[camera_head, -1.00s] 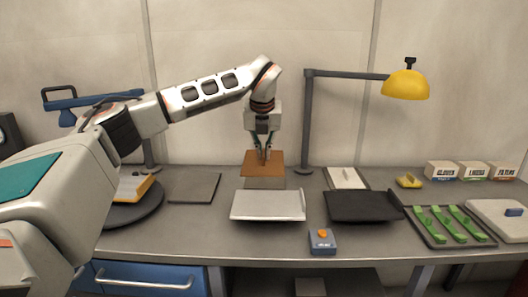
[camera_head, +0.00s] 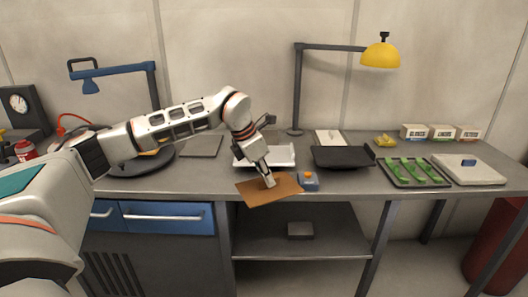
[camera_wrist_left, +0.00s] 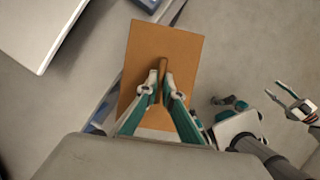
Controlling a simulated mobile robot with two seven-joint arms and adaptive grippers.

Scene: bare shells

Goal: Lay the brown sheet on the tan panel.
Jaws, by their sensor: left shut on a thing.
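The brown sheet (camera_head: 268,188) is a flat rectangle with a small raised grip on top. In the left wrist view my left gripper (camera_wrist_left: 162,80) pinches the grip in the middle of the sheet (camera_wrist_left: 185,55). I cannot make out a clearly tan panel; a flat grey-brown panel (camera_head: 201,145) lies at the back left. My right gripper (camera_wrist_left: 249,96) shows at the right of the wrist view, its fingers apart and empty.
A white tray (camera_head: 283,157) and a black tray (camera_head: 343,157) stand behind the sheet. The button box (camera_head: 309,181) is close to its right. Further right is a tray of green pieces (camera_head: 437,181). A yellow lamp (camera_head: 381,56) overhangs the back. A shelf (camera_head: 335,244) lies below.

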